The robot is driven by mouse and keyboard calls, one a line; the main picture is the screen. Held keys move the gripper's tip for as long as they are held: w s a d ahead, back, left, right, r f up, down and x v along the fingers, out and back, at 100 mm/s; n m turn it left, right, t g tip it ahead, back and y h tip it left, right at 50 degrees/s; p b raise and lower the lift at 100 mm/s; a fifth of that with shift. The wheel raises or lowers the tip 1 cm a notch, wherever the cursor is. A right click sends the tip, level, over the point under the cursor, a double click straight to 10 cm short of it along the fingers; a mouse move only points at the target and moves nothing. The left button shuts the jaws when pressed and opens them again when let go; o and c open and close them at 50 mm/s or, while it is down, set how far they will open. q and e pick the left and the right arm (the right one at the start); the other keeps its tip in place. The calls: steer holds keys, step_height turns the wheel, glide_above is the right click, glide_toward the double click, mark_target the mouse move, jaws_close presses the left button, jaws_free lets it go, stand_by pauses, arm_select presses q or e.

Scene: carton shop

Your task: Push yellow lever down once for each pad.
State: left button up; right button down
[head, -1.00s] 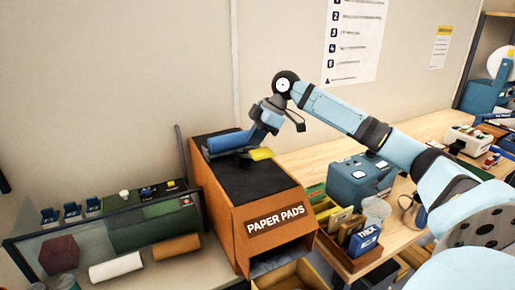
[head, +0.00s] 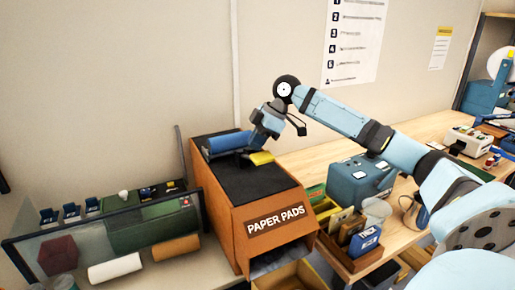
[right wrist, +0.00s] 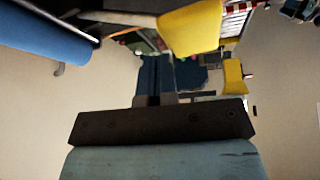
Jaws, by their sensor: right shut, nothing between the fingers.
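The orange PAPER PADS dispenser (head: 231,219) stands on the bench with a dark sloping top. Its yellow lever (head: 261,158) sticks out at the top, beside a blue roller (head: 231,141). My right gripper (head: 247,151) is shut and empty, with its tips close to the lever; I cannot tell whether they touch it. In the right wrist view, the lever (right wrist: 190,28) lies just beyond and to the right of my shut fingers (right wrist: 155,85), with the blue roller (right wrist: 45,30) at the upper left. My left gripper is not in view.
A yellow-rimmed bin (head: 290,277) sits below the dispenser mouth. Sorted cards (head: 364,241) and a blue box (head: 361,183) stand to its right. A green machine (head: 153,221) behind a clear panel is on the left. The wooden bench behind is partly free.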

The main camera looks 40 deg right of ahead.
mark_target(259, 153)
steer(key=shift+s+a+f+b, duration=0.1)
steer(key=shift+s+f+b, duration=0.3)
steer(key=shift+f, duration=0.35)
steer(key=shift+s+a+f+b, duration=0.1)
steer(key=shift+s+f+b, duration=0.25)
steer(key=shift+f, duration=0.4)
stand_by(1.6)
steer(key=shift+r, duration=0.1)
steer(key=shift+w+r+p, duration=0.2)
steer(key=shift+r+p, duration=0.35)
steer(key=shift+p, duration=0.2)
steer(key=r+p, duration=0.1)
steer(key=w+p, duration=0.1)
steer(key=r+p, duration=0.1)
steer(key=shift+w+d+r+p, duration=0.2)
steer(key=shift+d+r+p, duration=0.05)
steer(key=shift+r+p, duration=0.05)
steer(key=shift+w+d+r+p, duration=0.1)
steer(key=shift+w+r+p, duration=0.15)
steer(key=shift+r+p, duration=0.25)
steer(key=shift+w+r+p, duration=0.1)
steer(key=shift+r+p, duration=0.25)
steer(key=shift+p, duration=0.2)
steer(key=shift+f, duration=0.1)
